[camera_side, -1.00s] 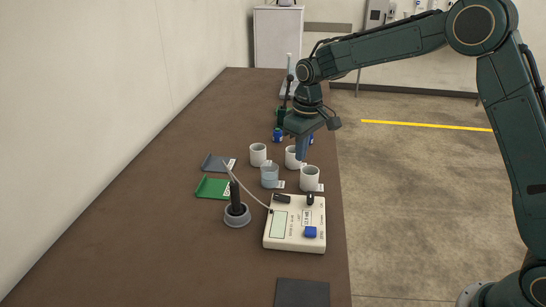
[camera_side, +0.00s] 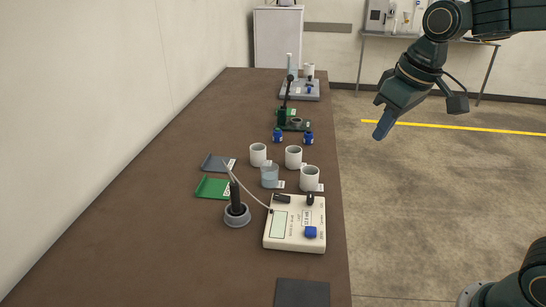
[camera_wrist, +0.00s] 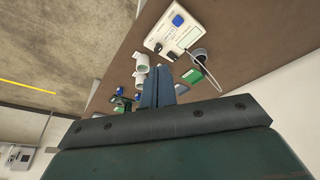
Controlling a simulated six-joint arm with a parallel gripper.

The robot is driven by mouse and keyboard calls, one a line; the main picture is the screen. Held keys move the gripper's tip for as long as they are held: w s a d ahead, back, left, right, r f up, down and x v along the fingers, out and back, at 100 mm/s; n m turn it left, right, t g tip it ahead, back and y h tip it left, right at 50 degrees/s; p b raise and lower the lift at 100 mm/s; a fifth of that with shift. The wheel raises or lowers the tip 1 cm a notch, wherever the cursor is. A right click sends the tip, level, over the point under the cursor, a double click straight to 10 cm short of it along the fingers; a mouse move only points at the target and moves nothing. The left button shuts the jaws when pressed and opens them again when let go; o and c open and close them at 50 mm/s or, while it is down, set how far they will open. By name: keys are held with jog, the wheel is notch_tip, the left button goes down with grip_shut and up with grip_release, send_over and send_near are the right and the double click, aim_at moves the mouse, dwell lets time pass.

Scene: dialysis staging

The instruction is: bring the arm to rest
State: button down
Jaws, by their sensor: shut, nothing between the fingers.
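My gripper (camera_side: 383,129) hangs in the air to the right of the brown table (camera_side: 150,220), over the floor, with its fingers pointing down and slightly left. Its blue fingers are shut together with nothing between them. They also show in the wrist view (camera_wrist: 158,84), in front of the distant table. No object is in contact with the gripper.
On the table stand a cream meter (camera_side: 295,238), a probe in a grey round holder (camera_side: 237,215), several cups (camera_side: 309,178), two blue-capped bottles (camera_side: 308,138), a green tray (camera_side: 212,188) and a dark pad (camera_side: 302,292). The floor under the gripper is clear.

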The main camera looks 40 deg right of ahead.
jog(key=s+f+m+t, duration=0.1)
jog(key=s+f+t, duration=0.1)
jog(key=s, duration=1.3)
jog(key=shift+d, duration=0.4)
